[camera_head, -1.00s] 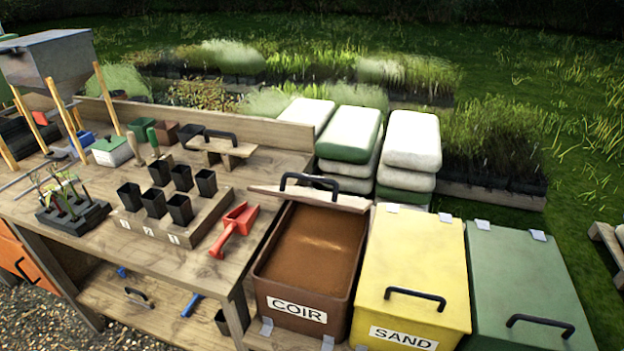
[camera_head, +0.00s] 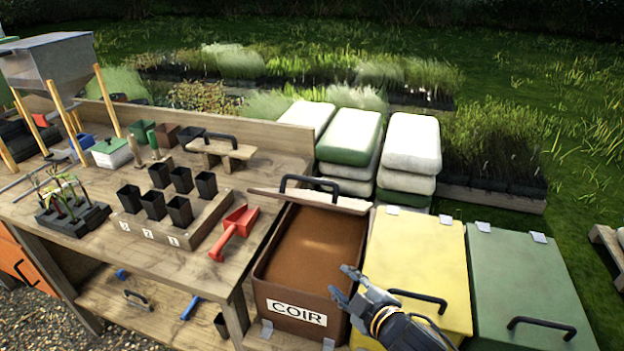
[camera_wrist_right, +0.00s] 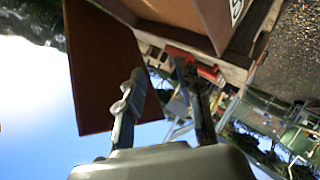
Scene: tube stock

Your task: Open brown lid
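The brown lid (camera_head: 330,199) stands raised at the back edge of the brown COIR bin (camera_head: 289,311), seen nearly edge-on. Its black handle (camera_head: 309,181) shows above that edge. The bin is open, with brown coir (camera_head: 312,243) inside. My right gripper (camera_head: 344,283) is over the bin's front right corner, fingers spread and empty, apart from the lid. In the right wrist view a brown panel, apparently the lid (camera_wrist_right: 104,70), shows beyond the open fingers (camera_wrist_right: 160,82). My left gripper is not in view.
The yellow bin (camera_head: 418,245) and green bin (camera_head: 522,275) stand shut to the right. White and green sacks (camera_head: 350,135) are stacked behind. The wooden bench (camera_head: 120,245) on the left holds black pots (camera_head: 152,204) and a red scoop (camera_head: 236,230).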

